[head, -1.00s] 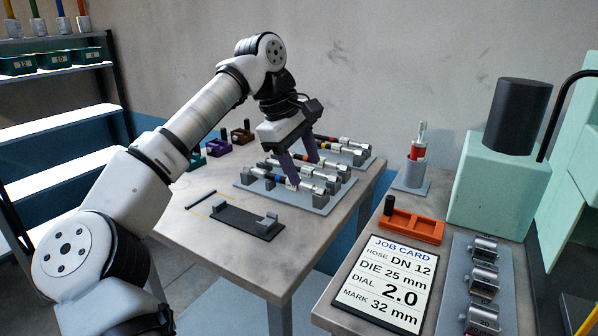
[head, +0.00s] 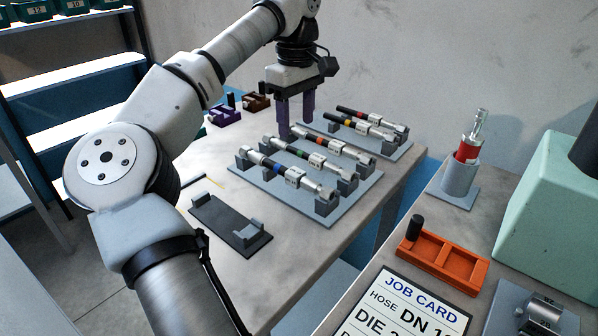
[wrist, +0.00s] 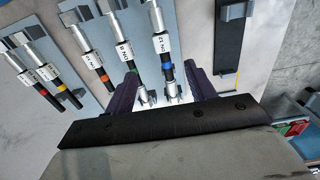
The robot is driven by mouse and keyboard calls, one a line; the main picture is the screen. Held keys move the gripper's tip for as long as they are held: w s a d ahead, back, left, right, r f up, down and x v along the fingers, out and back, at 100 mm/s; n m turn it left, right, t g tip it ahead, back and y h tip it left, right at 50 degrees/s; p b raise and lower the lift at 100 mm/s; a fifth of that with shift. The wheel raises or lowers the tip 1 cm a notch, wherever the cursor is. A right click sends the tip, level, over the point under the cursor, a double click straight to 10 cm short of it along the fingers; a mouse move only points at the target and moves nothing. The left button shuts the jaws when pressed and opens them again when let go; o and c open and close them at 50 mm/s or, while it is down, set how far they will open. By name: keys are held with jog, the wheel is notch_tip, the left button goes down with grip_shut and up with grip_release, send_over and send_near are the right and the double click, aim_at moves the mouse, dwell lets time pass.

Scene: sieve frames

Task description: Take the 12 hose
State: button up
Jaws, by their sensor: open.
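A hose with a blue band (head: 277,168) is nearest on the front grey rack (head: 332,214), with metal end fittings and a white label. A green-banded hose (head: 298,152) and an orange-banded hose (head: 322,140) lie behind it. My gripper (head: 296,130) is open and empty, fingers pointing down near the rack's far left side. In the wrist view its two purple fingers (wrist: 162,73) lie either side of the blue-banded hose's lower end (wrist: 166,72), apart from it. The labels are too small to read surely. The job card (head: 410,310) shows a DN 1-something hose.
A second rack (head: 395,150) behind holds hoses with yellow and red bands. A dark holder (head: 232,228) lies in front on the table. An orange tray (head: 440,262), a red-collared tool in a grey cup (head: 460,178) and a pale green machine (head: 550,215) stand right.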

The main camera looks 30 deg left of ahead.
send_over(294, 171)
jog(key=f, duration=0.6)
jog(key=shift+w+d+f, duration=0.1)
jog(key=shift+d+f, duration=0.1)
jog(key=shift+f, duration=0.05)
jog(key=shift+a+f+p, duration=0.15)
jog(key=shift+f+p, duration=0.25)
jog(key=shift+f, duration=0.95)
jog(key=shift+a+f+p, duration=0.1)
jog(key=shift+f+p, duration=0.25)
jog(key=shift+f, duration=1)
grip_shut()
